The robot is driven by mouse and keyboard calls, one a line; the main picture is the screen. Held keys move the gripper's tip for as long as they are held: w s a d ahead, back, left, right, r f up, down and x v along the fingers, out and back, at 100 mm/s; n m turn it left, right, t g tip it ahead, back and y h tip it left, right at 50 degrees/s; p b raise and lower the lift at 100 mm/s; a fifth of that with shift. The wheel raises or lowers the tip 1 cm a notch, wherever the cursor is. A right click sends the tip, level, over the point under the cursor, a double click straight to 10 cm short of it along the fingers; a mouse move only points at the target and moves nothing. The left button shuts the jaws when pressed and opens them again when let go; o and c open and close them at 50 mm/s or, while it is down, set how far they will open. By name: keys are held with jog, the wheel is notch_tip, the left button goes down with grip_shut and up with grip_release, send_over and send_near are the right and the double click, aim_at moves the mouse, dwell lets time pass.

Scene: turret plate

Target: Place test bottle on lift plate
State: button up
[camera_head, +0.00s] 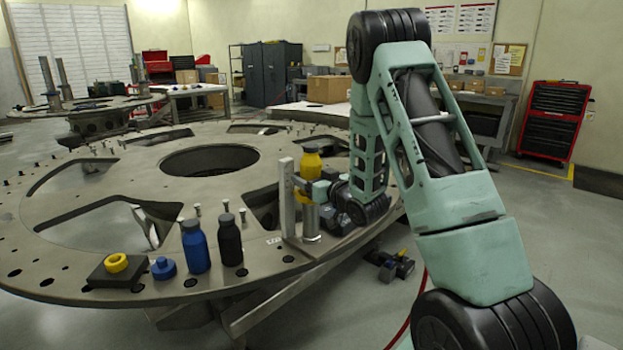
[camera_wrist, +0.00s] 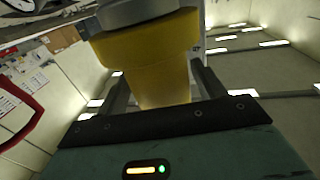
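The yellow test bottle (camera_head: 311,166), with a dark cap, stands upright beside the metal post at the plate's right front edge. It also fills the upper middle of the wrist view (camera_wrist: 150,60). My gripper (camera_head: 312,190) reaches it from the right, and its two fingers (camera_wrist: 160,85) lie on either side of the bottle and appear to press on it. A metal cylinder (camera_head: 311,224), seemingly the lift plate's support, is directly beneath the bottle. Whether the bottle rests on it or hangs just above cannot be told; the top surface is hidden.
A tall metal post (camera_head: 287,197) stands close left of the bottle. A blue bottle (camera_head: 195,248), a black bottle (camera_head: 230,242), a blue knobbed part (camera_head: 164,268) and a yellow ring on a dark block (camera_head: 116,264) stand along the turret plate's (camera_head: 75,222) front edge.

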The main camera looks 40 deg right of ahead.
jog(key=shift+o, duration=0.3)
jog(key=shift+r, duration=0.1)
jog(key=shift+r+p, duration=0.2)
jog(key=shift+p, duration=0.15)
jog(key=s+a+p, duration=0.1)
jog(key=s+p, duration=0.7)
jog(key=s, duration=0.4)
jog(key=shift+a, duration=0.2)
jog(key=shift+f, duration=0.1)
